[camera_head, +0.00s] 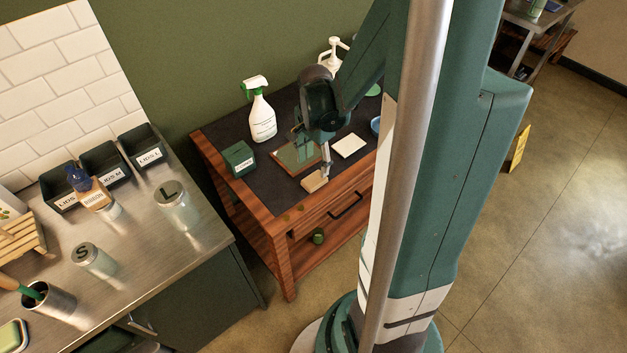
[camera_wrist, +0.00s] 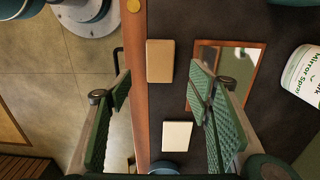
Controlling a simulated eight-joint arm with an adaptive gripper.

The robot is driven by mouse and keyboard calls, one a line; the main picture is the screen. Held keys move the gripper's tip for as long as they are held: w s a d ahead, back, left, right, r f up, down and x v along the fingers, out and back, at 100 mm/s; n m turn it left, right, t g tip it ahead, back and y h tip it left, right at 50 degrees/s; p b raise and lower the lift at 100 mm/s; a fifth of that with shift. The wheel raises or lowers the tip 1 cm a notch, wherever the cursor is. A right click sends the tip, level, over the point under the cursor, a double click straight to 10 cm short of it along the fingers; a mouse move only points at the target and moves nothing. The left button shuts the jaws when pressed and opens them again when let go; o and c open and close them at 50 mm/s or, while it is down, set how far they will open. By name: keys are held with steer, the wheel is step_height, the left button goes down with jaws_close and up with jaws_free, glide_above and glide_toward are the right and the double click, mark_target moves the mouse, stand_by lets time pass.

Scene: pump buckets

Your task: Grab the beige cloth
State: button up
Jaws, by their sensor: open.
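A beige rectangular pad (camera_head: 314,181), which looks like the beige cloth, lies flat near the front edge of the dark-topped wooden table. In the wrist view the beige cloth (camera_wrist: 160,61) is above the middle of the picture, beside the wooden edge. My gripper (camera_head: 314,163) is over the table, pointing down. In the wrist view my gripper (camera_wrist: 165,90) has its green ribbed fingers wide apart, with nothing between them. The beige cloth lies below the fingers and appears untouched.
A cream square (camera_head: 349,146) and a wood-framed mirror (camera_head: 297,157) lie close by. A green box (camera_head: 239,159), a spray bottle (camera_head: 262,116) and a pump bottle (camera_head: 333,54) stand on the table (camera_head: 277,201). A steel counter (camera_head: 133,246) with bins is at left.

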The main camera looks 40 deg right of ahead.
mark_target(314, 179)
steer(key=shift+f, duration=1.3)
steer(key=shift+f+b, duration=0.1)
steer(key=shift+b, duration=0.2)
steer(key=shift+a+f+b, duration=0.1)
steer(key=shift+f+b, duration=0.5)
steer(key=shift+f, duration=1.9)
steer(key=c, duration=0.9)
